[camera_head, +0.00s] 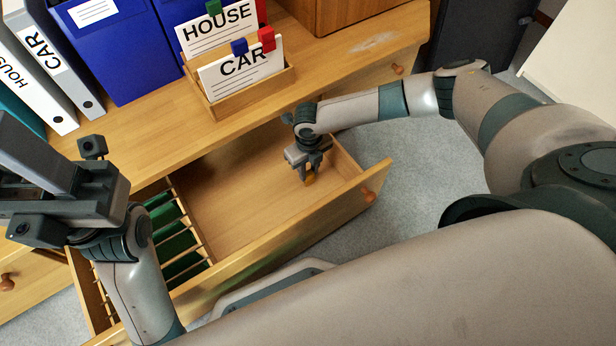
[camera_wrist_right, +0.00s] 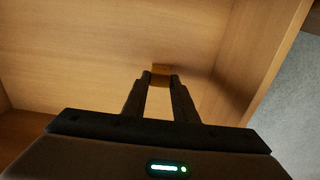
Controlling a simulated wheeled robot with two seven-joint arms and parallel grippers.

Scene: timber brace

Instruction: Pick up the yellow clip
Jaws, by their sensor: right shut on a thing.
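The yellow clip (camera_head: 310,180) is at the tips of my right gripper (camera_head: 309,172), inside the open drawer (camera_head: 250,196) toward its right end. In the right wrist view the clip (camera_wrist_right: 161,75) sits between the two fingertips (camera_wrist_right: 160,82), and the fingers are shut on it. The drawer floor lies close beneath; I cannot tell whether the clip touches it. My left gripper (camera_head: 50,190) is at the far left, in front of the cabinet; its fingers are not clear.
The drawer has green hanging files (camera_head: 175,240) at its left and a front panel with a round knob (camera_head: 369,196). On the cabinet top stand a wooden card holder (camera_head: 250,95) with HOUSE and CAR cards, colored clips, blue binders (camera_head: 110,50) and white binders (camera_head: 50,65).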

